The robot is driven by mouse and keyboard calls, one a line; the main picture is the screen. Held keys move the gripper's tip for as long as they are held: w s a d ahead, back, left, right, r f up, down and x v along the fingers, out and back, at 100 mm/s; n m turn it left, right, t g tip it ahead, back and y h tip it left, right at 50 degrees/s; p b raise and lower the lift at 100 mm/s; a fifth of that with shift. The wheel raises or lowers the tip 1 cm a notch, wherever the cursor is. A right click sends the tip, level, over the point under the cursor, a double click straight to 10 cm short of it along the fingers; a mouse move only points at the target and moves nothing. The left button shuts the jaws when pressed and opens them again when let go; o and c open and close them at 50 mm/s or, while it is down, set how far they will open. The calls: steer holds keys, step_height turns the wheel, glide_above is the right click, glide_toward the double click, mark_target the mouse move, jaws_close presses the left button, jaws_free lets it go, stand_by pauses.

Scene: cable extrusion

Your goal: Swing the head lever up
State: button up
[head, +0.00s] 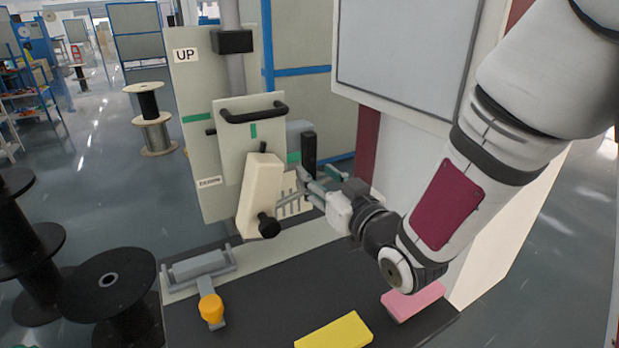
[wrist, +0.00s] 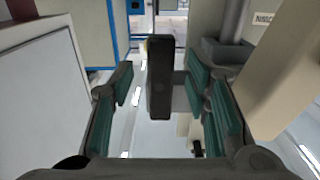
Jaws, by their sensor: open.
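The extrusion head is a pale plate (head: 238,135) with a black bow handle on top and a tilted cream block (head: 260,190) with a black knob below. On its right side is an upright black grip (head: 309,153), which I take as the head lever. In the wrist view this black grip (wrist: 159,75) stands upright between my fingers, joined on its right to a grey arm. My gripper (head: 305,181) is open, its green-padded fingers either side of the grip, with visible gaps. Depth between grip and fingertips is hard to judge.
A tall panel (head: 190,85) marked UP stands behind the head. A white cabinet (head: 410,60) is close on the right. The dark bench (head: 270,295) below holds a yellow block (head: 335,332), a pink block (head: 413,300) and a grey clamp with an orange knob (head: 211,308).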

mark_target(312, 171)
steer(key=shift+w+a+f+b, duration=0.1)
steer(key=shift+w+a+b, duration=0.4)
steer(key=shift+b, duration=0.6)
steer(key=shift+x, duration=1.4)
steer(key=shift+d, duration=0.1)
jaws_close()
